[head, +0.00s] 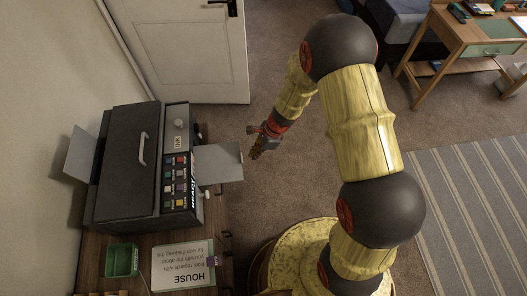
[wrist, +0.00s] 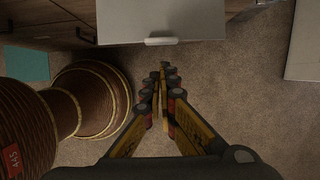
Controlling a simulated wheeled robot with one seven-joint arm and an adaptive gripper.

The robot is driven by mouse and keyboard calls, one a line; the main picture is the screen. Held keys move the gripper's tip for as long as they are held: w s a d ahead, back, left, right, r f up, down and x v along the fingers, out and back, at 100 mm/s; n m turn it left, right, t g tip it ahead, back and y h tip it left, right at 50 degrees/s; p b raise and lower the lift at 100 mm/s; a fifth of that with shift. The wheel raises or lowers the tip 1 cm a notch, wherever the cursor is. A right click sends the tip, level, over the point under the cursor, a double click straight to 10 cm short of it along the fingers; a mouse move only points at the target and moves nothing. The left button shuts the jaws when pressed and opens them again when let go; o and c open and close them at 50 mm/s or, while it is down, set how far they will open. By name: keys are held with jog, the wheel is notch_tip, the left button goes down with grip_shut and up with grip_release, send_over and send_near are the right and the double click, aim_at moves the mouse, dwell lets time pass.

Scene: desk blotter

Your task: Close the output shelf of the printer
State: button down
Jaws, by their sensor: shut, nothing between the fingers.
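The printer (head: 130,165) is a dark box on a wooden cabinet at the left in the head view, with coloured buttons on its right side. Its output shelf (head: 218,164) is a flat grey plate sticking out to the right toward my arm. In the wrist view the shelf (wrist: 172,22) is a pale panel at the top, with a small light tab at its near edge. My gripper (head: 254,154) is just right of the shelf's outer edge in the head view. In the wrist view my gripper (wrist: 168,72) is shut and empty, its tips below the tab with a small gap in the picture.
A clipboard with a sheet (head: 183,266) and a green tray (head: 121,260) lie on the cabinet (head: 222,215) in front of the printer. A white door (head: 185,45) stands behind.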

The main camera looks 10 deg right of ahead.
aim_at(199, 166)
jog(key=shift+a, duration=0.9)
jog(key=a+p, duration=0.1)
jog(key=a, duration=0.5)
jog(key=a+p, duration=0.1)
jog(key=a, duration=0.6)
jog(key=a+p, duration=0.1)
jog(key=a, duration=0.5)
jog(key=shift+w+a, duration=0.35)
jog(key=shift+r, duration=0.1)
